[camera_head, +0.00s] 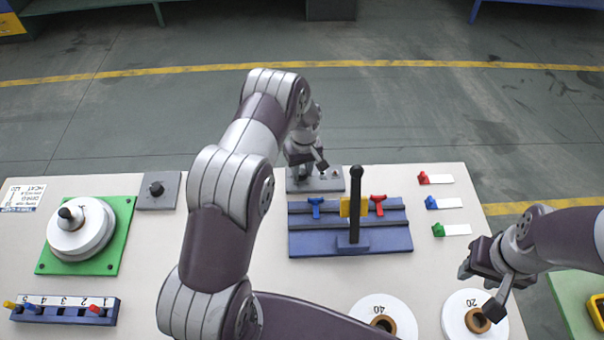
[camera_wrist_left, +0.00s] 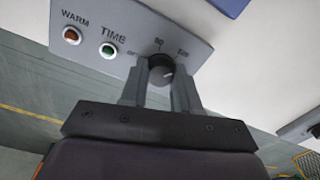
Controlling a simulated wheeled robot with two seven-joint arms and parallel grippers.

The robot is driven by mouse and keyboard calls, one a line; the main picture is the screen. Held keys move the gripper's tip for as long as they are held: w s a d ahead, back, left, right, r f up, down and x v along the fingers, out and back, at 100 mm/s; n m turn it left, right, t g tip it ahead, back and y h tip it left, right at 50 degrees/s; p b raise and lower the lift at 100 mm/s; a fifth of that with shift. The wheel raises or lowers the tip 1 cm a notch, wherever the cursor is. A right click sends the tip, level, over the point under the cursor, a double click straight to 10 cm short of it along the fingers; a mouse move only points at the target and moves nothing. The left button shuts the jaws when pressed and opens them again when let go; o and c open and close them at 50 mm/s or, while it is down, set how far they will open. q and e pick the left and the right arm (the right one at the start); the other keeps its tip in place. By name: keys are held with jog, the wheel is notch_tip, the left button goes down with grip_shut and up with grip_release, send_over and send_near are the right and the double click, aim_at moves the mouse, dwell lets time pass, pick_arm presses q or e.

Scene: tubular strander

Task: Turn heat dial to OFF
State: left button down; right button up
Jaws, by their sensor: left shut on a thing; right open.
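The heat dial (camera_wrist_left: 160,72) is a dark round knob on a grey panel (camera_wrist_left: 195,45). Small labels ring it, apparently OFF on its left and numbers above and to its right; a pale mark shows on its lower right, its exact setting unclear. My left gripper (camera_wrist_left: 160,82) is shut on the dial, one finger on each side. In the head view my left gripper (camera_head: 314,164) is at the grey panel (camera_head: 328,185) at the table's far edge and hides most of the dial. My right gripper (camera_head: 478,287) is open and empty above the right side of the table.
A red light (camera_wrist_left: 71,36) and a green light (camera_wrist_left: 108,50) sit left of the dial. The blue rack (camera_head: 300,240) with its black upright post (camera_head: 354,200) stands nearby. A second black knob (camera_head: 156,188) is on the left. White spools (camera_head: 455,312) lie at the front.

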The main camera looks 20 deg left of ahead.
pick_arm(q)
jog(key=n+b, duration=0.2)
jog(key=n, duration=0.3)
jog(key=shift+w+n+b, duration=0.1)
jog(key=shift+n+b, duration=0.2)
jog(key=shift+b, duration=0.1)
jog(key=n+b, duration=0.1)
jog(key=n, duration=0.1)
jog(key=shift+n, duration=0.3)
jog(key=n, duration=0.3)
jog(key=shift+n+b, duration=0.3)
jog(key=shift+b, duration=0.05)
jog(key=n, duration=0.6)
jog(key=shift+a+r+h+b, duration=0.1)
jog(key=shift+h+b, duration=0.2)
jog(key=n, duration=0.4)
jog(key=shift+n, duration=1.8)
jog(key=shift+w, duration=0.1)
jog(key=c, duration=0.8)
grip_release()
